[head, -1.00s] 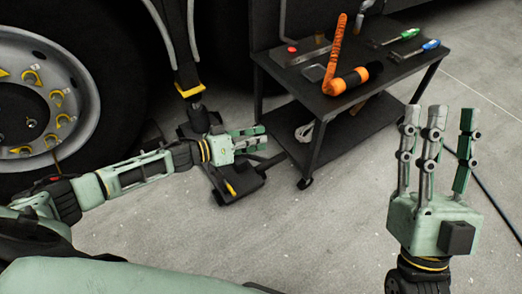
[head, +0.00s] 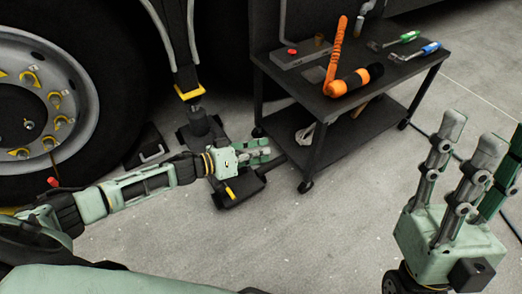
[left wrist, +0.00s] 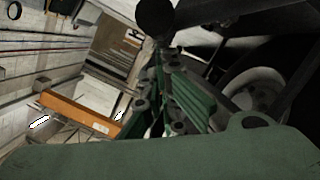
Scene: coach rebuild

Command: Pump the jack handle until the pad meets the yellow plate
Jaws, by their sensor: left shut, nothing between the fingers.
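The black jack (head: 203,128) stands on the floor beside the wheel, under a dark strut. The yellow plate (head: 190,92) is at the strut's lower end. The jack's narrow top, with its pad, is close below the plate; I cannot tell whether they touch. My left gripper (head: 262,153) is shut and empty, reaching across in front of the jack; its fingers also show in the left wrist view (left wrist: 185,95). A dark bar, perhaps the jack handle (head: 276,163), shows partly behind these fingers. My right gripper (head: 480,150) is open and empty, fingers up, at the right.
The large wheel (head: 50,95) is at the left. A dark cable lies on the floor at right. The floor in front is clear.

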